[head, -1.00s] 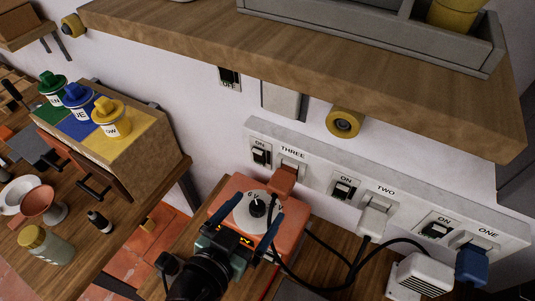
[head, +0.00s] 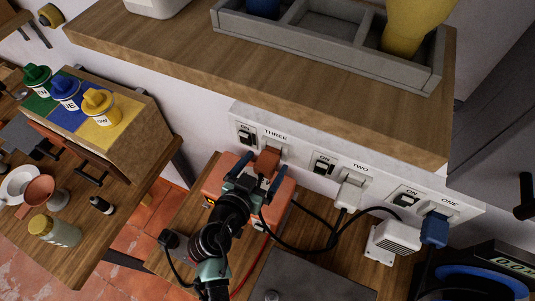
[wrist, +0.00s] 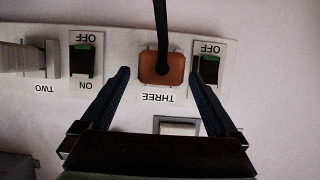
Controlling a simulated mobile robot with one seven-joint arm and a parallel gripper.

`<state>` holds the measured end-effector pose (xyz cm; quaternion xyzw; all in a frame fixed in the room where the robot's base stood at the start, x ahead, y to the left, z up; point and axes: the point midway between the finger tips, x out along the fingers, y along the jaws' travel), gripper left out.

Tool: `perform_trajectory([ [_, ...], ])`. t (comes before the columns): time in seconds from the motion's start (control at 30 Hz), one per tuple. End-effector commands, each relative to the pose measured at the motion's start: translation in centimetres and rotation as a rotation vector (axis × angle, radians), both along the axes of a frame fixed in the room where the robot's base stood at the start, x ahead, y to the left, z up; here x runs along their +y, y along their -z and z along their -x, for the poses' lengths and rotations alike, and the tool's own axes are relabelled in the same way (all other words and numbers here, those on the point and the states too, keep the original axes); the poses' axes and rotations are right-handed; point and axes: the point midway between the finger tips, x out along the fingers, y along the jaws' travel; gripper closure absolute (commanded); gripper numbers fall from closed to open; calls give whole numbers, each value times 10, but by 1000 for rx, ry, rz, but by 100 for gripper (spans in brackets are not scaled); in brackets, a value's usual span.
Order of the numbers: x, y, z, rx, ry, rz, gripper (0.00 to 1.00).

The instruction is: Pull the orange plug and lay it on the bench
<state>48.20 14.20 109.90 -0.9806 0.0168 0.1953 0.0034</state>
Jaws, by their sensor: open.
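The orange plug (head: 267,160) sits in the socket marked THREE on the grey socket strip (head: 325,152). In the wrist view the plug (wrist: 162,68) is upside down, with its dark cable running upward. My gripper (head: 261,170) is open. In the wrist view my gripper's (wrist: 160,75) two blue fingers stand on either side of the plug, with a gap on each side. The wooden bench (head: 190,262) lies below, in front of the strip. My gripper covers part of the orange box (head: 283,192) under the plug.
A white plug (head: 350,192) is in socket TWO and a blue plug (head: 434,230) in socket ONE. A white adapter (head: 393,240) and loose cables lie on the bench. A thick wooden shelf (head: 270,72) overhangs the strip.

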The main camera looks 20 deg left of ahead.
Motion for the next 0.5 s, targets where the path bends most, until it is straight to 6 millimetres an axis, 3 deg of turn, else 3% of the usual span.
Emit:
perform_trajectory([
  [0.2, 0, 7, -19, -1, 0, 1, 5],
  [0.5, -1, 10, -23, -1, 0, 0, 5],
])
